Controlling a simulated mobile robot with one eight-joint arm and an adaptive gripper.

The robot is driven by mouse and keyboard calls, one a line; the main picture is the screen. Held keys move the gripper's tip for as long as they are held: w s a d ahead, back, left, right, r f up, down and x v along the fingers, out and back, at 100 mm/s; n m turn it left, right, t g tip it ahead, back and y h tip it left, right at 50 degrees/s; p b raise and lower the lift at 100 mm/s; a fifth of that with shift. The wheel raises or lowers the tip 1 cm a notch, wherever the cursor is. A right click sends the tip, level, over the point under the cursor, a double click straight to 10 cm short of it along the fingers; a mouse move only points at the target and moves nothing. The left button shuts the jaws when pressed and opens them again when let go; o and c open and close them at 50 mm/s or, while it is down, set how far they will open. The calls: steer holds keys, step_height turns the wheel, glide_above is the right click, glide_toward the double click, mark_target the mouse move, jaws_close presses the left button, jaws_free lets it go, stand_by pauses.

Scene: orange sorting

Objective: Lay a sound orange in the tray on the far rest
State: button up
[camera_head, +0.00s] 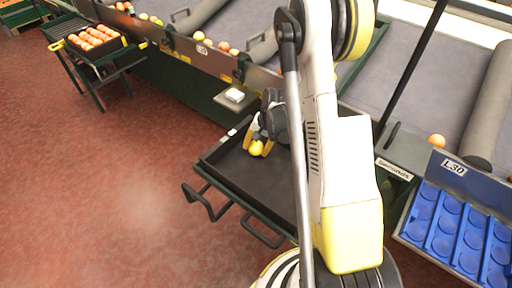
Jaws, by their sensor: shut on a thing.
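My gripper (257,143) is shut on a small yellow-orange fruit (257,149), over the dark shallow tray (233,176) on a green frame beside the line. The fruit shows at the fingertips; whether it touches the tray floor I cannot tell. Its soundness cannot be judged at this size. A dark tray (112,50) filled with several oranges (91,38) sits on a green stand (92,84) at the far left. A blue tray (413,229) with round, empty-looking cups and an L30 label stands at the lower right.
Grey conveyor lanes (408,62) run behind, with several loose fruits along the edge and one orange (436,141) at the right. A "Seconds" label (393,169) is near the blue tray. A small white object (235,95) rests on a ledge. Red floor (110,190) at left is clear.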

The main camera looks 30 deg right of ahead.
steer(key=shift+f, duration=0.4)
steer(key=o, duration=1.2)
steer(key=shift+o, duration=0.6)
steer(key=o, duration=0.5)
steer(key=shift+r+p, duration=2.45)
steer(key=shift+r, duration=1.55)
